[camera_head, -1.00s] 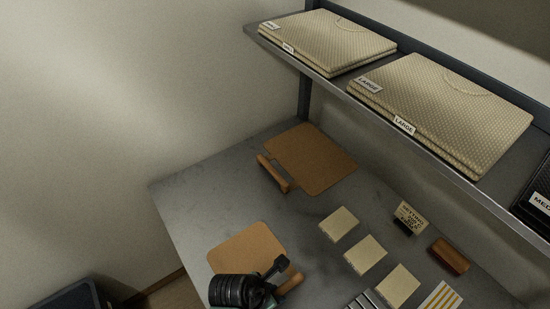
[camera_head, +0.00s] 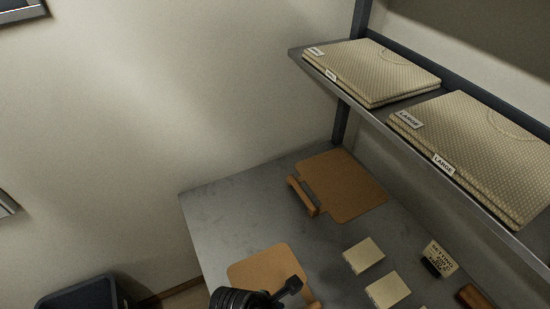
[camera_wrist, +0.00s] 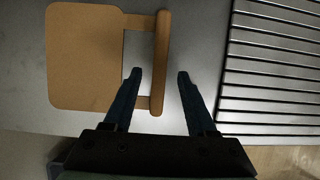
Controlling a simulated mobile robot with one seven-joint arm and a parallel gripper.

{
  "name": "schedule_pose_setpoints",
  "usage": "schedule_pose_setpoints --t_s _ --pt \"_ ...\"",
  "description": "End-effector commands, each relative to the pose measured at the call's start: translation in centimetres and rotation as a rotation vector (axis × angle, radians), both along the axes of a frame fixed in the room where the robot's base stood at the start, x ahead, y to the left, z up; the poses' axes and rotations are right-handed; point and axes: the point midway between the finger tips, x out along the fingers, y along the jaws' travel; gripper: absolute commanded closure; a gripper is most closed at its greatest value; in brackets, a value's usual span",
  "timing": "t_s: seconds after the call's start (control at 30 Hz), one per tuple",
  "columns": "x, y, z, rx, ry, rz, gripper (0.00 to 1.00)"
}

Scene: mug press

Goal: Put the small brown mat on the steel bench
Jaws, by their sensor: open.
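The steel bench (camera_head: 225,215) fills the lower middle of the head view. Two flat brown mats with wooden handles lie on it. The nearer mat (camera_head: 262,263), which looks the smaller, is at the front left, partly covered by my arm. It also shows in the wrist view (camera_wrist: 85,57), with its handle (camera_wrist: 159,40) on its right side. The farther mat (camera_head: 347,188) lies near the back post. My gripper (camera_wrist: 160,74) is open and empty. In the wrist view the handle runs between its fingertips; the height gap cannot be told.
Pale square pads (camera_head: 364,256), a small sign (camera_head: 440,257) and a wooden block (camera_head: 474,297) are on the bench's right side. A slatted metal rack (camera_wrist: 270,65) lies right of the gripper. A shelf with folded cloths (camera_head: 372,72) overhangs the back. A dark bin (camera_head: 80,292) stands left.

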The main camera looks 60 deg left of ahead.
Motion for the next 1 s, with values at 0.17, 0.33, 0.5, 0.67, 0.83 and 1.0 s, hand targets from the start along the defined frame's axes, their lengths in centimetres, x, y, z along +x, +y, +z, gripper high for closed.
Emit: schedule_pose_setpoints --t_s 0.17,0.33,0.5,0.67,0.83,1.0 --pt "-1.4 0.2 3.5 0.003 -0.001 0.002 0.43" --pt "-2.2 0.3 5.4 0.001 -0.001 0.000 0.43" --pt "-2.5 0.3 6.1 0.000 0.000 0.000 0.43" --pt "-2.5 0.3 6.1 0.000 0.000 0.000 0.43" --pt "0.5 1.3 8.1 0.120 -0.066 -0.120 0.43" --pt "9.9 2.9 16.8 0.560 -0.266 -0.503 0.43"
